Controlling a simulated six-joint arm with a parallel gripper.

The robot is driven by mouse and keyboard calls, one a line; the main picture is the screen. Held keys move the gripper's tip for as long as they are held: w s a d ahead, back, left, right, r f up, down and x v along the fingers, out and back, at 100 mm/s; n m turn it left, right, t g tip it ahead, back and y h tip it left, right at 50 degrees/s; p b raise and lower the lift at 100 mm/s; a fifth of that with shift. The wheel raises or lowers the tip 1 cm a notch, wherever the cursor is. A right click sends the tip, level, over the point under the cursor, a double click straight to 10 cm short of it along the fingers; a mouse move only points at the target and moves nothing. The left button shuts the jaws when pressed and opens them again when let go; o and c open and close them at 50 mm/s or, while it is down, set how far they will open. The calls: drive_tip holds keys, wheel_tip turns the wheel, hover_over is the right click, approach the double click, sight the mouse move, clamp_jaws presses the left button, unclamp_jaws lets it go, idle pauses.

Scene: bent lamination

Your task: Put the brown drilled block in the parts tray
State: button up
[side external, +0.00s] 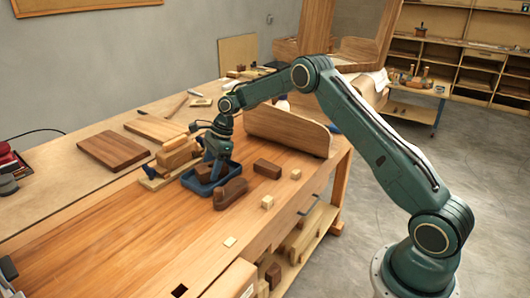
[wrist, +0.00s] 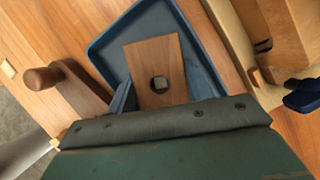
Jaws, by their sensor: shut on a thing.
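The brown drilled block (wrist: 152,60) has a round hole in its face and is in the wrist view, held by my gripper (wrist: 160,98). My gripper is shut on it and is over the blue parts tray (wrist: 108,42). In the side external view my gripper (side external: 212,172) points down into the parts tray (side external: 192,184), and the block (side external: 203,171) shows as a dark patch between the tray walls, partly hidden by the fingers. The block lies within the tray's outline. I cannot tell whether it touches the tray floor.
A dark wooden plane (side external: 231,193) stands close in front of the tray. Another brown block (side external: 267,168) and small pale cubes (side external: 267,201) lie to the right. A pale wooden vise-like piece (side external: 178,155) is behind left; a curved laminated panel (side external: 288,131) stands behind right.

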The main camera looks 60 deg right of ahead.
drive_tip(key=shift+f, duration=0.1)
drive_tip(key=o, duration=1)
drive_tip(key=v, duration=1.2)
drive_tip(key=shift+d, duration=0.1)
